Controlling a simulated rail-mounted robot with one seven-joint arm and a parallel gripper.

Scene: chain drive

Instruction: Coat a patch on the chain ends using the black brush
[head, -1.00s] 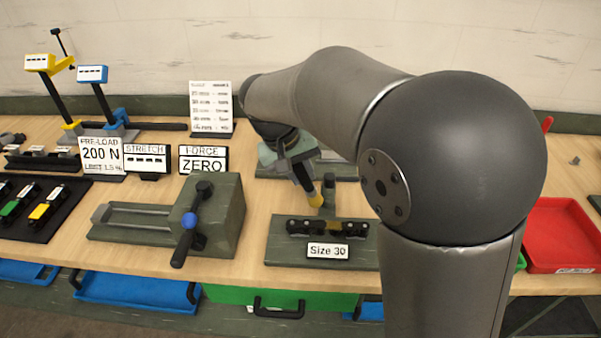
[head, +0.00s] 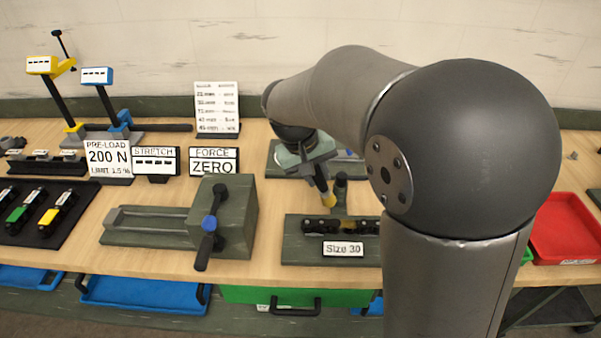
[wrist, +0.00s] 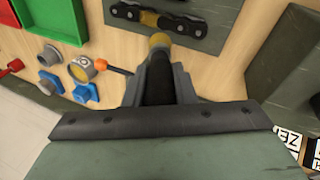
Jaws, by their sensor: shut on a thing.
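My gripper (wrist: 158,88) is shut on the black brush (wrist: 158,72), whose yellow end (wrist: 160,42) points away from my palm. In the head view my gripper (head: 312,165) is over the bench with the brush (head: 327,194) slanting down, its yellow part close above the chain ends. The dark chain ends (head: 318,226) lie on a green-grey fixture (head: 291,249) labelled "Size 30". The chain (wrist: 127,12) also shows in the wrist view, with brassy links in the middle.
A vise-like block (head: 236,211) with a blue-banded handle stands left of the fixture. Behind it are signs reading "200 N", "STRETCH" and "FORCE ZERO" (head: 214,162). A red tray (head: 566,232) is at the right. The wrist view shows small coloured parts (wrist: 80,68) and a green tray (wrist: 55,18).

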